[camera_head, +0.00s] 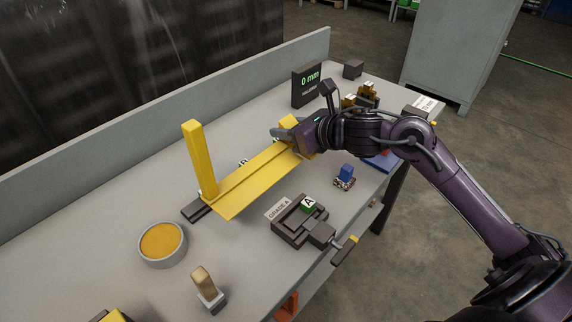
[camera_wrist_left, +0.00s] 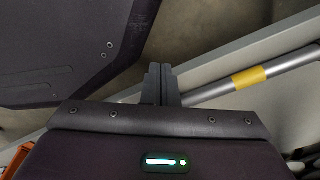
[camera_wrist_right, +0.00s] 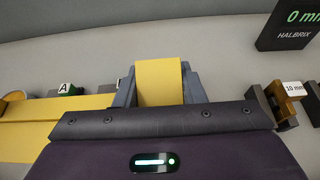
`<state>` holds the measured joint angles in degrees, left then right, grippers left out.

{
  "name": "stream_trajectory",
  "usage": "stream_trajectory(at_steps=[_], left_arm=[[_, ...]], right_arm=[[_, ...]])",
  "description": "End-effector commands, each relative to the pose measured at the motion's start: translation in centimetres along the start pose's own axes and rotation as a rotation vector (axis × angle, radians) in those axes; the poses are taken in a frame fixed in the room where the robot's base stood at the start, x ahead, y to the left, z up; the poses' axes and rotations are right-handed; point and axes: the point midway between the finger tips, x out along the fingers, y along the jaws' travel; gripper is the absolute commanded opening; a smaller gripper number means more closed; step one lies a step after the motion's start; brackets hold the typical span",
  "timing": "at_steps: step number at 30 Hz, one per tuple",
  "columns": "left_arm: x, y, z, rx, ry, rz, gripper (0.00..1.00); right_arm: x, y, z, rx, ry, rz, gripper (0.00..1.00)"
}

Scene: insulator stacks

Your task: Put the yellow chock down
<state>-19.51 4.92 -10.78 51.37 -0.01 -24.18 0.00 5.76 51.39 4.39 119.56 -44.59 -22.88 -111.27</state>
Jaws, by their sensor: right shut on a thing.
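The yellow chock (camera_wrist_right: 160,82) stands between the two fingers of my right gripper (camera_wrist_right: 160,92) in the right wrist view. In the head view the right gripper (camera_head: 284,132) is shut on the chock (camera_head: 290,121), at the far right end of the long yellow channel (camera_head: 250,180). The gripper hides part of the chock, and I cannot tell whether its underside touches anything. My left gripper (camera_wrist_left: 161,84) has its fingers together with nothing between them in the left wrist view. It is outside the head view.
A yellow post (camera_head: 200,160) rises at the channel's near left end. A dark vise (camera_head: 290,228) with a green A block (camera_head: 308,204) stands in front. A 0 mm display (camera_head: 307,84) stands behind. A bowl (camera_head: 162,262) and a wooden-handled tool (camera_head: 206,287) are at left.

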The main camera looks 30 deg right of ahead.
Motion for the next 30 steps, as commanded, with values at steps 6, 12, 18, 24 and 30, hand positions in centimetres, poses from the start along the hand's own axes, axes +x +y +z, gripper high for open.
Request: stream_trajectory(at_steps=[6,12,18,24,30], left_arm=[[0.0,0.0,-0.8,-0.001,0.003,0.0,0.0],[-0.1,0.0,-1.1,-0.002,0.006,0.001,0.0],[0.0,0.0,-1.1,-0.002,0.0,0.001,0.0],[-0.2,0.1,-1.7,-0.003,0.005,0.001,0.0],[-0.3,0.1,-1.9,-0.003,0.009,0.001,0.0]], right_arm=[[1.7,0.0,-4.0,0.007,-0.006,-0.001,0.0],[2.3,-0.1,-5.3,0.003,-0.008,-0.001,0.0],[3.2,-0.1,-7.6,0.008,-0.006,0.0,0.0],[3.9,-0.1,-9.2,0.004,-0.009,-0.001,0.0],[3.9,-0.1,-9.2,0.001,-0.009,-0.002,0.0]])
